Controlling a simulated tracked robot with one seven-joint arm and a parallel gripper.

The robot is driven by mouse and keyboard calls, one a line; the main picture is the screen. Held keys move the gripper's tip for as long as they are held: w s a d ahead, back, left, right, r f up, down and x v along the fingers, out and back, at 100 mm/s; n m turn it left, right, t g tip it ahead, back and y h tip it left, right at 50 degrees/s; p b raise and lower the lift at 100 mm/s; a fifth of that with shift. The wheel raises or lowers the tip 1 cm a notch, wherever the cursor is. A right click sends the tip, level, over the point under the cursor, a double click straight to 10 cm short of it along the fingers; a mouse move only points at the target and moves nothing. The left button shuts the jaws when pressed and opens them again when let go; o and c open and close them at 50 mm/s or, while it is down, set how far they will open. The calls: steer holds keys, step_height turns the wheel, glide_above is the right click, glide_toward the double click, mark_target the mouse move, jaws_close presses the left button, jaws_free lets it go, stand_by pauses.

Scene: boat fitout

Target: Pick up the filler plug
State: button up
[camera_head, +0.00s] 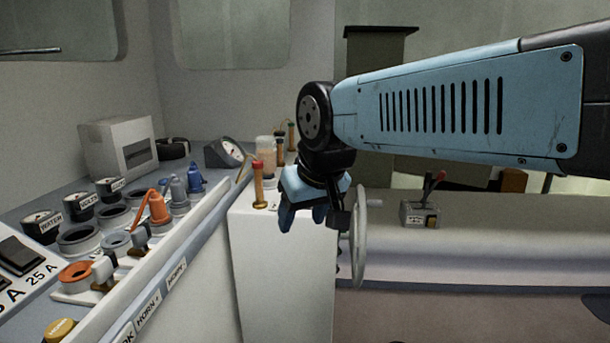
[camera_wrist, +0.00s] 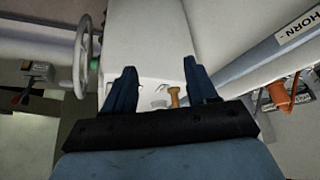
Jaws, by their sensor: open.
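I cannot tell for certain which piece is the filler plug. A brass, screwdriver-like piece with a red top (camera_head: 258,185) stands upright on the white counter, just left of my gripper (camera_head: 303,217). A brass piece (camera_wrist: 175,97) also shows in the wrist view, between my fingers near the right one and partly hidden by the gripper body. A yellow round cap (camera_head: 60,330) sits on the panel at the lower left. My gripper is open, pointing down over the counter's right side; in the wrist view its fingers (camera_wrist: 160,70) are apart, with nothing clasped.
A steering wheel (camera_head: 359,235) stands close right of my gripper. A panel ledge with orange (camera_head: 155,207) and blue (camera_head: 195,180) plugs runs along the left. A clear jar (camera_head: 266,155) stands behind. A lever box (camera_head: 420,214) sits on the right bench.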

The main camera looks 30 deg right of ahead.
steer(key=w+d+r+m+g+h, duration=0.1)
steer(key=w+d+r+m, duration=0.35)
steer(key=w, duration=0.35)
steer(key=w+d+r+m+g+h, duration=0.1)
steer(key=w+d+r+m, duration=0.2)
steer(key=w+d, duration=0.3)
steer(key=w+d+r+m+g+h, duration=0.1)
steer(key=w+d+r+m+h, duration=0.2)
steer(key=w, duration=0.6)
steer(key=shift+m+y, duration=0.35)
steer(key=shift+y, duration=0.35)
steer(key=x, duration=0.4)
steer(key=d+x, duration=0.1)
steer(key=x, duration=0.3)
steer(key=shift+r, duration=0.2)
steer(key=shift+x, duration=2.75)
steer(key=shift+s+d, duration=0.15)
steer(key=shift+s, duration=0.1)
steer(key=shift+r, duration=0.1)
steer(key=c, duration=0.9)
